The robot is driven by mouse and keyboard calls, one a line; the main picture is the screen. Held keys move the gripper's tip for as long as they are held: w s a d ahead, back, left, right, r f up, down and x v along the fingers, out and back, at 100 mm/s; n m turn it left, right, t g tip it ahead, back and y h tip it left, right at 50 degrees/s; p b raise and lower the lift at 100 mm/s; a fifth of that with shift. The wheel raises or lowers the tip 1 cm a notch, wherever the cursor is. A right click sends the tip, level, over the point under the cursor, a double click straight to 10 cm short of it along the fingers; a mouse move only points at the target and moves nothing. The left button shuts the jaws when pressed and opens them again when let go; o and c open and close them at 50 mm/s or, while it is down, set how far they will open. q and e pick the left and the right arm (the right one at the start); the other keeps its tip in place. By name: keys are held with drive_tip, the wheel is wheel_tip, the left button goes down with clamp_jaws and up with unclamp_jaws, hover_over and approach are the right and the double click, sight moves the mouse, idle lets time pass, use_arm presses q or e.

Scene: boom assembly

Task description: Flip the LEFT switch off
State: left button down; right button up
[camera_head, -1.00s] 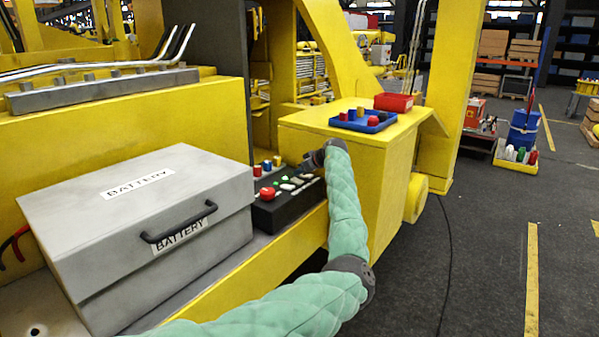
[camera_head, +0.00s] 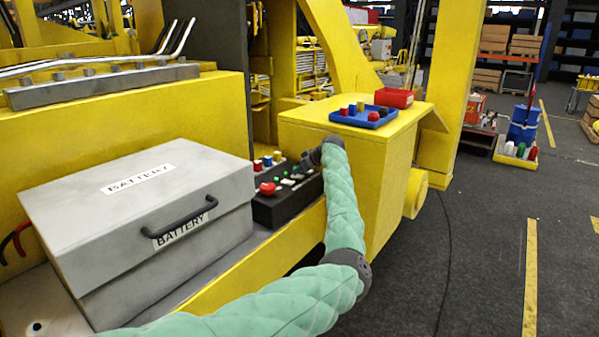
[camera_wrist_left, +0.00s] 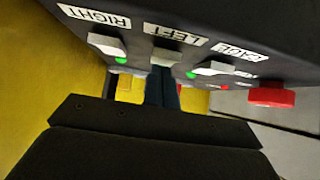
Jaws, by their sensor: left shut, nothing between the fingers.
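The black control box (camera_head: 290,205) sits beside the grey battery box, with a red button (camera_head: 267,188) and small pale switches on top. In the left wrist view it appears turned over, with labels RIGHT, LEFT and a third one partly legible. The LEFT switch (camera_wrist_left: 167,57) is a pale lever by its label (camera_wrist_left: 176,34). My left gripper (camera_wrist_left: 163,76) is shut and empty, its fingertips right at the LEFT switch; I cannot tell whether they touch. No green light shows at LEFT; the fingers may cover it. My left gripper (camera_head: 308,162) also shows over the box's far end. My right gripper is not in view.
The RIGHT switch (camera_wrist_left: 105,44) and the third switch (camera_wrist_left: 212,68) flank LEFT, each with a green light. The battery box (camera_head: 140,215) stands close on the left. A blue tray (camera_head: 362,117) and red bin (camera_head: 394,98) sit on the yellow housing (camera_head: 335,155) behind my arm.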

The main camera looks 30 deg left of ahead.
use_arm(q)
drive_tip(key=shift+a, duration=0.1)
drive_tip(key=shift+w+a+b, duration=0.1)
drive_tip(key=shift+a+b, duration=0.2)
drive_tip(key=shift+a, duration=0.25)
drive_tip(key=shift+a+r, duration=0.1)
idle(0.3)
